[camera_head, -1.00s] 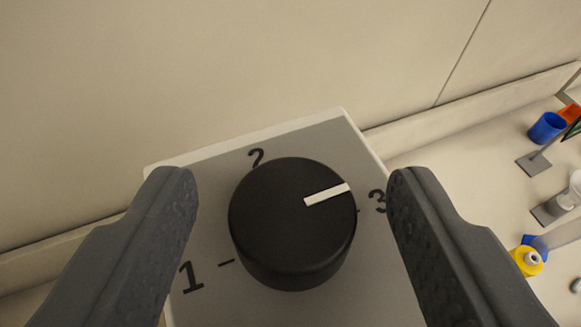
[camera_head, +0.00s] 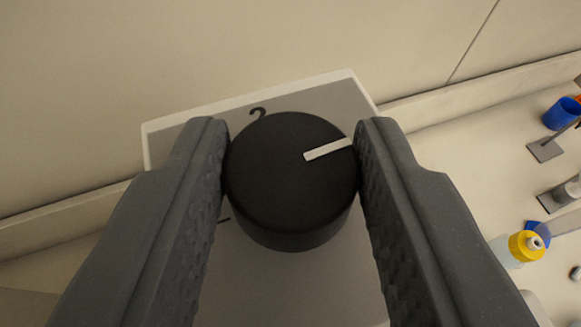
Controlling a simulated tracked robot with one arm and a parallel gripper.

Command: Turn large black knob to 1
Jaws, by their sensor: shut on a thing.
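The large black knob (camera_head: 285,185) sits on a grey panel with a pale edge (camera_head: 320,100), in the middle of the head camera view. Its white pointer line runs from near its centre to the right and slightly up, toward the side where the 3 was printed. My gripper (camera_head: 291,170) is shut on the knob, with one finger against its left side and one against its right. The 2 shows just above the knob. The 1 and the 3 are hidden behind my fingers.
A plain beige wall (camera_head: 200,60) rises behind the panel. On the bench at the right are a yellow-capped bottle (camera_head: 527,246), a blue cup (camera_head: 562,113) and grey stands (camera_head: 545,150). The bench strip between panel and bottle is clear.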

